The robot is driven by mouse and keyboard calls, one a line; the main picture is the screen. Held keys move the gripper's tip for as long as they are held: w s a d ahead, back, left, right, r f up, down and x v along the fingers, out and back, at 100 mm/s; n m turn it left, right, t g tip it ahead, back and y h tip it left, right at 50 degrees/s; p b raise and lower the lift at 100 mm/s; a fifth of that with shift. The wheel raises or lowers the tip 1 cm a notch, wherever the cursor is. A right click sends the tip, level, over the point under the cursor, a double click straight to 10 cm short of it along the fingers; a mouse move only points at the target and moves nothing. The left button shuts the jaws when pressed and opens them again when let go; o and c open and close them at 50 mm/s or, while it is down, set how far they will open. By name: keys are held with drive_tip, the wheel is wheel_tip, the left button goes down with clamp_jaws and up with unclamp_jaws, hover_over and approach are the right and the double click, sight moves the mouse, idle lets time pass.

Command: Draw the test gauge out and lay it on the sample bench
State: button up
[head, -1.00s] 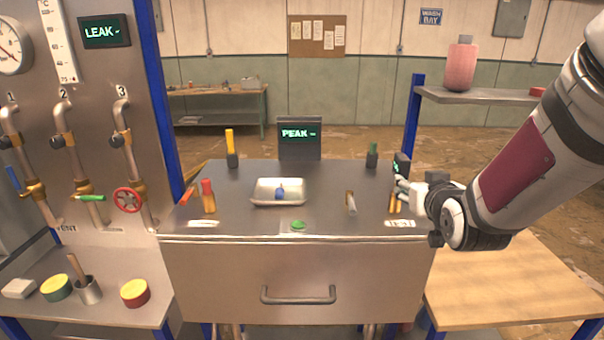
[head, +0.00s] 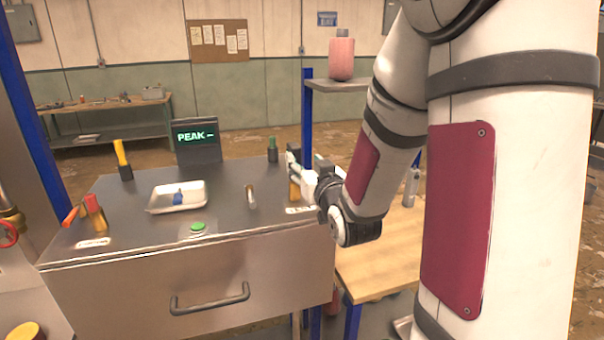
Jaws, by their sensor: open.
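In the head view, a brass-coloured fitting (head: 294,190) stands upright at the right end of the steel cabinet top, behind a white label. A small dark part with a pale green face shows just above it; this looks like the test gauge (head: 291,160). My gripper (head: 302,178) is open, right at this fitting and reaching in from the right. The fingers partly hide the gauge, and I cannot tell whether they touch it. A wooden-topped bench (head: 385,262), perhaps the sample bench, stands right of the cabinet, partly hidden by my arm.
The cabinet top (head: 130,195) holds a white tray (head: 160,208) with a blue item, a green button (head: 198,227), a PEAK display (head: 197,140) and several upright fittings. A grey bottle (head: 411,188) stands on the wooden bench. A shelf (head: 330,86) holds a pink bottle (head: 341,58).

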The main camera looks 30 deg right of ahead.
sight(297, 151)
drive_tip(key=x, duration=1)
drive_tip(key=shift+w, duration=0.15)
clamp_jaws()
